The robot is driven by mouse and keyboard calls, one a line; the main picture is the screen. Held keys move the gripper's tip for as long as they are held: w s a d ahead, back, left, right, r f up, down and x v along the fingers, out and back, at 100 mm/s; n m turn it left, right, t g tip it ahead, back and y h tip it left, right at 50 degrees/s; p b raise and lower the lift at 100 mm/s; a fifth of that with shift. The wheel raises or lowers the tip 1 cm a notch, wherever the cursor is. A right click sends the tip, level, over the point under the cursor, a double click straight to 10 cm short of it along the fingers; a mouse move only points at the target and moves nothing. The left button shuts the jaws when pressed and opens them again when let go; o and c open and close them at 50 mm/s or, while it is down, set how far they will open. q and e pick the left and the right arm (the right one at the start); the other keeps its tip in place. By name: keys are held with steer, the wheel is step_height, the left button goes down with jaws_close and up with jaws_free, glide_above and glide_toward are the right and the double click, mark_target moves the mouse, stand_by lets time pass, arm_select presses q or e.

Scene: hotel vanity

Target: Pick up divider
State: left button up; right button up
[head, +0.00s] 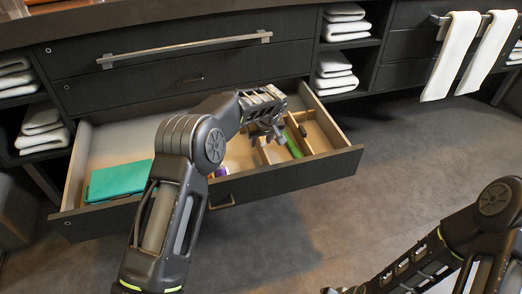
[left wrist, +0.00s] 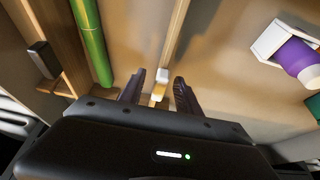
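The divider is a thin light-wood strip (left wrist: 176,40) standing in the open drawer (head: 285,178). In the left wrist view it runs away from my left gripper (left wrist: 160,80), and its near end, with a pale block, lies between the two fingers. The fingers are apart, with gaps beside the strip. In the head view my left gripper (head: 264,132) reaches down into the drawer's right half and hides much of the divider. My right arm is at the lower right, and its gripper (head: 340,290) is mostly cut off by the bottom edge.
A green cylinder (left wrist: 92,40) lies left of the divider in the wrist view; a purple item (left wrist: 300,60) in a white holder lies right. A teal box (head: 118,180) lies at the drawer's left. Wooden partitions (head: 318,137) stand at its right. Folded towels (head: 335,75) fill side shelves.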

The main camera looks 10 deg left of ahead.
arm_select(q)
steer(key=shift+c, duration=0.6)
jaws_close()
stand_by(0.5)
